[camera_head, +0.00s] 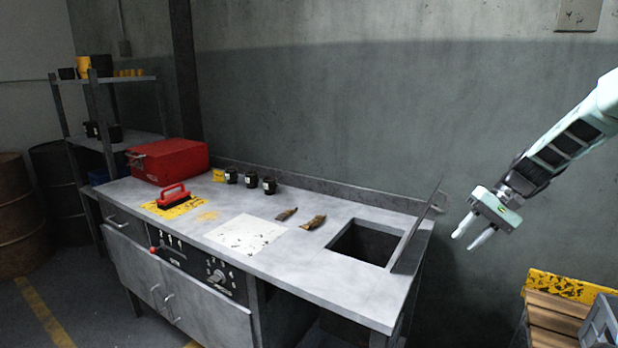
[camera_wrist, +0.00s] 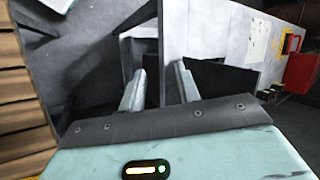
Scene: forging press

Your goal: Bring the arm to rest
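My gripper (camera_head: 472,233) hangs in the air to the right of the workbench (camera_head: 330,285), above floor level and beside the bench's right end. Its two pale fingers point down and left and stand apart, with nothing between them. The wrist view also shows the two fingers of my gripper (camera_wrist: 160,88) apart and empty. My arm reaches in from the upper right of the head view.
An open hatch lid (camera_head: 418,228) stands up at the bench's right end beside a square opening (camera_head: 365,244). A wooden pallet (camera_head: 555,318) with a grey crate (camera_head: 603,325) is at lower right.

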